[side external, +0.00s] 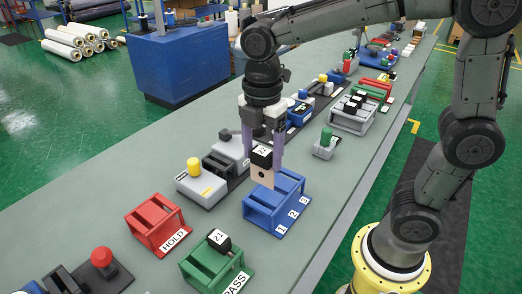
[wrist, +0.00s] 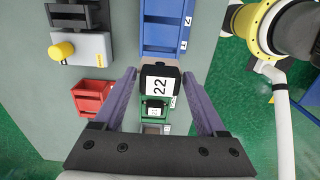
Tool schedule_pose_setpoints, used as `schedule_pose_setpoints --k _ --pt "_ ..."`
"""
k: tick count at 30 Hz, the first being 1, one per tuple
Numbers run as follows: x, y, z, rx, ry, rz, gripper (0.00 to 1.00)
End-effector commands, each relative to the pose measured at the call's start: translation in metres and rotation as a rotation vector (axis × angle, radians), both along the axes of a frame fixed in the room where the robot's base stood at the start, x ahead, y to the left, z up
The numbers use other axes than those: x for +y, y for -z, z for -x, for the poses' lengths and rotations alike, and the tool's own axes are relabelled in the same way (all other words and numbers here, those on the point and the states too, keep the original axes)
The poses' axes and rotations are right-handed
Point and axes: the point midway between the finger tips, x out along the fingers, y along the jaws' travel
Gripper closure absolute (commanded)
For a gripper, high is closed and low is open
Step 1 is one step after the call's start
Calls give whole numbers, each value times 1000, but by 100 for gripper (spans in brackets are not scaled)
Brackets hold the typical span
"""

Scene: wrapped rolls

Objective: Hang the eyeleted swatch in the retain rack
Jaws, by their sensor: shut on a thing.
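My gripper (side external: 263,161) is shut on a black holder (side external: 261,153) with a white "22" label. A tan swatch (side external: 262,177) with a dark eyelet hole hangs below the holder, roughly upright. In the side view it overlaps the back left part of the blue rack (side external: 262,218), numbered 1, 2, 3; I cannot tell whether they touch. No rack here visibly reads "retain". In the wrist view the "22" holder (wrist: 160,84) sits between the fingers, hiding most of the swatch; the blue rack (wrist: 163,38) is just beyond it.
A red HOLD rack (side external: 152,222) and a green PASS rack (side external: 203,268) holding a black "21" piece (side external: 219,240) stand nearer the camera. A grey device with a yellow knob (side external: 194,167) is left of the blue rack. Bare bench (side external: 110,175) lies at the left.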

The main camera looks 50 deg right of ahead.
Motion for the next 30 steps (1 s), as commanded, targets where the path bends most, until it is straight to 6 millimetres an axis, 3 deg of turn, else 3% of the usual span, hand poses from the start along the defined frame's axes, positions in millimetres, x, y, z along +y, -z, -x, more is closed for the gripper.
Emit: schedule_pose_setpoints --k 21,30 --pt "0 45 0 1 0 0 81" --pt "0 50 0 -1 0 0 81"
